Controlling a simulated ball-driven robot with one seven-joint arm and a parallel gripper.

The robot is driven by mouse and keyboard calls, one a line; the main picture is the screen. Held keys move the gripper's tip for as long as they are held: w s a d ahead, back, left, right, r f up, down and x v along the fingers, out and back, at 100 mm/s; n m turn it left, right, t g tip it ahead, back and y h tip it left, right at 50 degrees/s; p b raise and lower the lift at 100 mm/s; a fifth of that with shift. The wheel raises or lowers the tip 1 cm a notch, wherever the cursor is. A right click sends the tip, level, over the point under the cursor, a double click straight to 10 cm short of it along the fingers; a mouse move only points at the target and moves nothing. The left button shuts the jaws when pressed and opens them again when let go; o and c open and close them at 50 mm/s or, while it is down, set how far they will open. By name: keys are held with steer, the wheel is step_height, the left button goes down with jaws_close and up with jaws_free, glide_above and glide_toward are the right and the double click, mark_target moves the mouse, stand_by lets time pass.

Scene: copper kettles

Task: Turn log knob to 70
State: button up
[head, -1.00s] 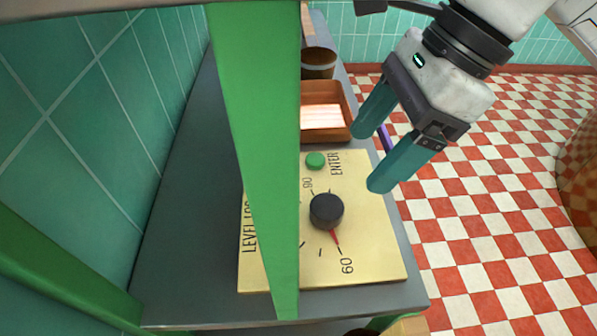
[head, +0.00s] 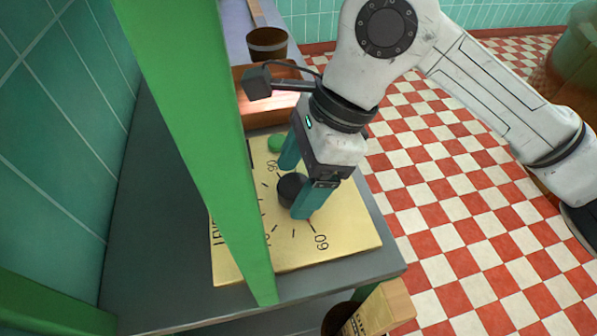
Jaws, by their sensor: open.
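The black log knob (head: 290,188) sits on a cream panel (head: 340,240) in the head view. The panel carries dial marks, and "60" is readable at the lower right. The red pointer shows only as a small bit beside a fingertip, toward the 60 side. My gripper (head: 298,183) is open, with its two teal fingers around the knob, one at the upper left and one at the lower right. I cannot tell whether they touch the knob. The green button (head: 277,143) is partly hidden. A green post (head: 195,130) hides the panel's left part.
A wooden tray (head: 262,119) and a brown pot (head: 266,45) stand behind the panel on the grey counter (head: 160,220). The checkered floor at the right is clear nearby.

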steer(key=c, duration=1)
steer(key=shift+c, duration=0.2)
steer(key=shift+m+b, duration=0.3)
steer(key=shift+f+m+t+b, duration=0.15)
steer(key=shift+m+t+b, duration=0.35)
steer(key=shift+m+b, duration=0.4)
steer(key=m+t+b, duration=0.1)
steer(key=m+b, duration=0.1)
steer(key=m, duration=0.1)
steer(key=shift+s+m, duration=0.15)
steer(key=shift+m, duration=0.25)
steer(key=m+t+b, duration=0.1)
steer(key=m+b, duration=0.1)
steer(key=m, duration=0.1)
steer(key=shift+s+t+b, duration=0.1)
steer(key=shift+t+b, duration=0.2)
steer(key=shift+b, duration=0.1)
steer(key=shift+m+t+h+b, duration=0.35)
steer(key=shift+m+b, duration=0.5)
steer(key=shift+m, duration=0.35)
